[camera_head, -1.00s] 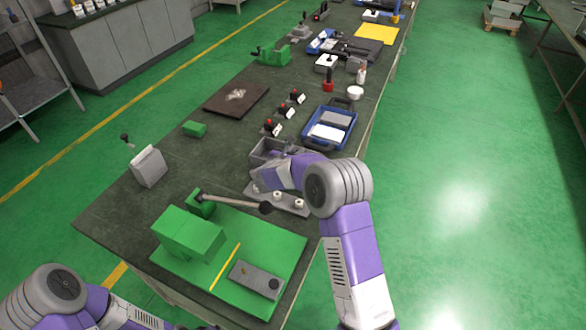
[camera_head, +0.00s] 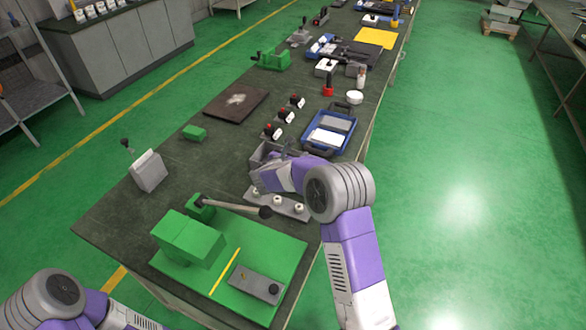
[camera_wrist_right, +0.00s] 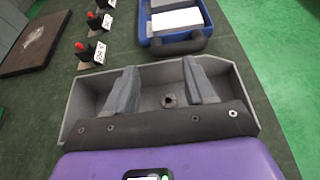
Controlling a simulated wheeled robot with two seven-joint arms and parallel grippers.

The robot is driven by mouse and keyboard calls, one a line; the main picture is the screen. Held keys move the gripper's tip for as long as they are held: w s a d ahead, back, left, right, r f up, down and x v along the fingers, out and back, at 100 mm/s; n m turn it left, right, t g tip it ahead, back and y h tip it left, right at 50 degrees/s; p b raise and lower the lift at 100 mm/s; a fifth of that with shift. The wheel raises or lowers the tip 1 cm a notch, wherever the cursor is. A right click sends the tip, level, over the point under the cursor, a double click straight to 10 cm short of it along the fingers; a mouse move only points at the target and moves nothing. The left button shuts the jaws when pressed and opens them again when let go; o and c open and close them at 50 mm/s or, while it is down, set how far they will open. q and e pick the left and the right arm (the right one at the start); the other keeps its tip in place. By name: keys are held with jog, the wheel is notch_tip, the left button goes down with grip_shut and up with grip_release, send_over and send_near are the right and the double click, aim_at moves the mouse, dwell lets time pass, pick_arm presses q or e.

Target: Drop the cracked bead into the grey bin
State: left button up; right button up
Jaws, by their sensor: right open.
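The grey bin (camera_head: 259,153) is an open box on the bench, partly hidden by my right arm. In the right wrist view the grey bin (camera_wrist_right: 84,96) lies under my right gripper. A small dark round thing (camera_wrist_right: 169,100), seemingly the bead, lies inside it between the fingers and apart from them; I cannot make out a crack. My right gripper (camera_wrist_right: 161,84) is open and empty, with its fingers spread over the bin. It also shows in the head view (camera_head: 286,152). My left arm shows at the lower left, but its gripper is out of frame.
A grey plate (camera_head: 268,204) with white round pieces stands just in front of the bin. A green fixture (camera_head: 188,237) with a long lever is nearer. A blue tray (camera_head: 350,125) and several red-knobbed blocks (camera_head: 273,131) stand behind the bin. A dark board (camera_head: 222,108) lies further left.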

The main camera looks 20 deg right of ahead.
notch_tip(320, 180, up, 8)
jog(key=p, duration=0.1)
jog(key=shift+r+p, duration=0.15)
jog(key=shift+p, duration=0.2)
